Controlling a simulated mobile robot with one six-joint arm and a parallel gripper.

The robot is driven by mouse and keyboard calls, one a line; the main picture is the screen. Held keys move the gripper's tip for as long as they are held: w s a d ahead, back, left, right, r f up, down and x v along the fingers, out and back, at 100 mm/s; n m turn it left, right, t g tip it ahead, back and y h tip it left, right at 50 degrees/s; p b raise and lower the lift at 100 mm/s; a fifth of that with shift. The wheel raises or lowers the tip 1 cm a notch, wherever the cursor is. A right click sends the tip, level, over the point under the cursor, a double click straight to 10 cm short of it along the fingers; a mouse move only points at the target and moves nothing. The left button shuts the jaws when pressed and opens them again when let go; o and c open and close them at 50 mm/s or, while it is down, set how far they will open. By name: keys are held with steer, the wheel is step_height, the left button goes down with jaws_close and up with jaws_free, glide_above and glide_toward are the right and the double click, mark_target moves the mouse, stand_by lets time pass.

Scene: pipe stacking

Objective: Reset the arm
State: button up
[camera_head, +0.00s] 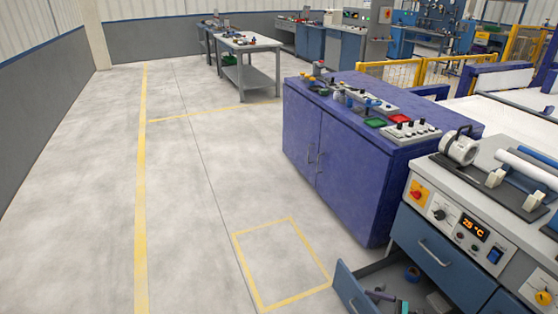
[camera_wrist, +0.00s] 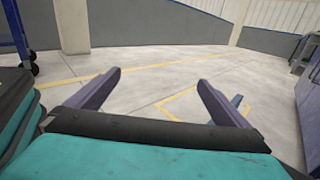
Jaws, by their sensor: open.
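My gripper (camera_wrist: 160,97) shows in the wrist view with its two purple-grey fingers spread wide apart. It is open, and nothing is between the fingers. Beyond the fingers the wrist view shows the pale floor with yellow lines and a grey wall with a pillar. My gripper and arm are not in the head view. No pipe shows in the gripper.
A blue cabinet (camera_head: 330,165) with trays and switches on top stands right of centre. An open drawer (camera_head: 385,290) juts out below a workbench (camera_head: 455,245) at the lower right. A grey table (camera_head: 246,70) stands farther back. The floor (camera_head: 90,180) at the left is clear.

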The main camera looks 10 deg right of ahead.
steer(key=s+a+n+g, duration=0.2)
steer(key=a+g, duration=0.1)
steer(key=a, duration=0.6)
steer(key=s+a+n+g+h, duration=0.15)
steer(key=a+g, duration=0.25)
steer(key=a, duration=0.5)
steer(key=s+a+n+g+y, duration=0.1)
steer(key=s+a+n+g, duration=0.15)
steer(key=a, duration=0.65)
steer(key=s+a+n+g+h, duration=0.3)
steer(key=s+a+n+h, duration=0.15)
steer(key=s, duration=0.35)
steer(key=s+a+n+g+h, duration=0.35)
steer(key=s+n+h, duration=0.2)
steer(key=s, duration=0.35)
steer(key=s+d+n+t+h, duration=0.2)
steer(key=d+n+h, duration=0.3)
steer(key=d+n, duration=0.2)
steer(key=shift+s+d+r+n+p, duration=0.2)
steer(key=shift+s+d+n+p, duration=0.2)
steer(key=shift+d, duration=0.2)
